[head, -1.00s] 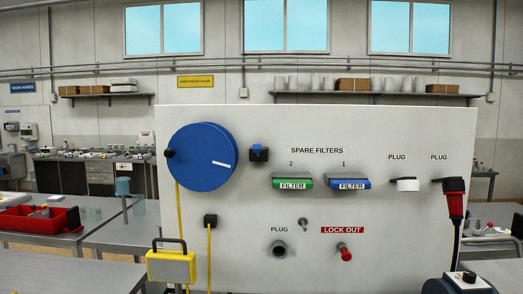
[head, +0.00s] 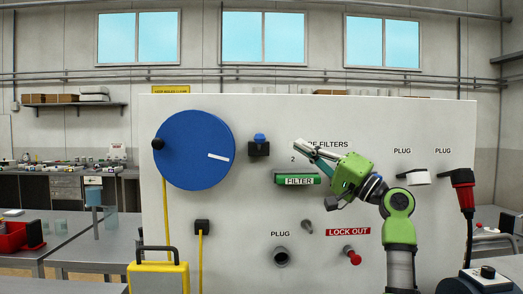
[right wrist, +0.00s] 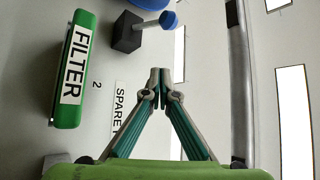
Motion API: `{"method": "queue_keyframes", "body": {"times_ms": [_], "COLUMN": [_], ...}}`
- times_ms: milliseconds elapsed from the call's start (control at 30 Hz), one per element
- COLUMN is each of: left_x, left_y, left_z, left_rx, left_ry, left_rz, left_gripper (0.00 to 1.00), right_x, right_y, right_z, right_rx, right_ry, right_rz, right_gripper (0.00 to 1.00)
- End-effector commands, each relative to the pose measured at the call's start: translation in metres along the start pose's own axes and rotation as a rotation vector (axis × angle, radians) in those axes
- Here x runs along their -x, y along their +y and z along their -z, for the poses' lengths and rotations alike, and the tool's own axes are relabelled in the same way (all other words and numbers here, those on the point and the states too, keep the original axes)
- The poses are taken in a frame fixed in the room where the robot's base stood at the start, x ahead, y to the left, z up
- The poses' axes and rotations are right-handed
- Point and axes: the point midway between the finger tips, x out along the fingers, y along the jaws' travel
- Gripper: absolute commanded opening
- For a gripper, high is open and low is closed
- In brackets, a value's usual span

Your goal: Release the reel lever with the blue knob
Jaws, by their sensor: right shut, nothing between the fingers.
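The reel lever is a short grey rod with a blue knob (head: 259,137) on a black block (head: 259,149), right of the large blue reel (head: 195,150) on the white panel. In the right wrist view the knob (right wrist: 169,20) and block (right wrist: 126,32) show beyond my fingertips, with a clear gap. The rod sticks out from the block. My right gripper (head: 298,146) is to the right of the lever, fingers pointing left, shut and empty; its closed fingertips also show in the wrist view (right wrist: 160,72). My left gripper is not in view.
A green filter (head: 298,179) sits just below my right gripper. My right arm hides the blue filter's place. The panel also bears a plug (head: 281,257), a red lockout knob (head: 353,257) and a red connector (head: 463,190). A yellow-edged box (head: 158,275) stands at lower left.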

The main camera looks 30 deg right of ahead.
Motion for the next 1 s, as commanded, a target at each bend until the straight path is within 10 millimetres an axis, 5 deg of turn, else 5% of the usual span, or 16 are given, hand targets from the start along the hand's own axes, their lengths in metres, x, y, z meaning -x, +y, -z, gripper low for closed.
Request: {"method": "queue_keyframes", "body": {"times_ms": [467,967,1000], "left_x": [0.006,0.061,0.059], "left_y": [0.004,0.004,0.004], "left_z": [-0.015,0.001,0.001], "left_rx": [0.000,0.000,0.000], "left_ry": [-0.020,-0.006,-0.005], "left_rz": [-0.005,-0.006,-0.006], "left_gripper": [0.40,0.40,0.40], "right_x": [-0.007,-0.107,-0.101], "right_y": [-0.002,-0.006,0.000], "right_z": [0.001,0.002,-0.007], "right_rx": [0.000,-0.002,0.002], "right_ry": [0.000,-0.001,-0.003], "right_rz": [0.001,0.001,-0.003], "right_gripper": [0.00,0.00,0.00]}}
